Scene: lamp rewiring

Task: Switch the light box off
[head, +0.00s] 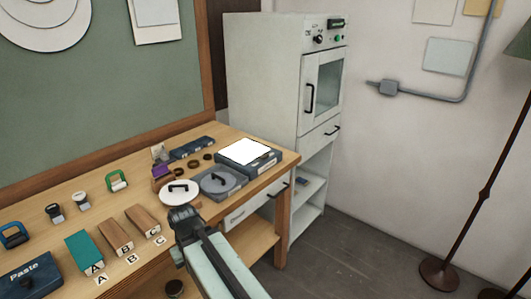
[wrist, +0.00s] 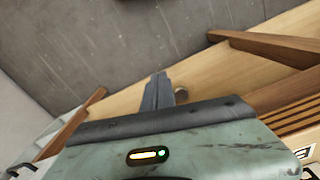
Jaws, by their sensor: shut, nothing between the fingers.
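The light box cannot be picked out in the wrist view.
Lettered blocks (head: 115,238) lie left. A pale cabinet (head: 265,80) stands behind the bench's right end.

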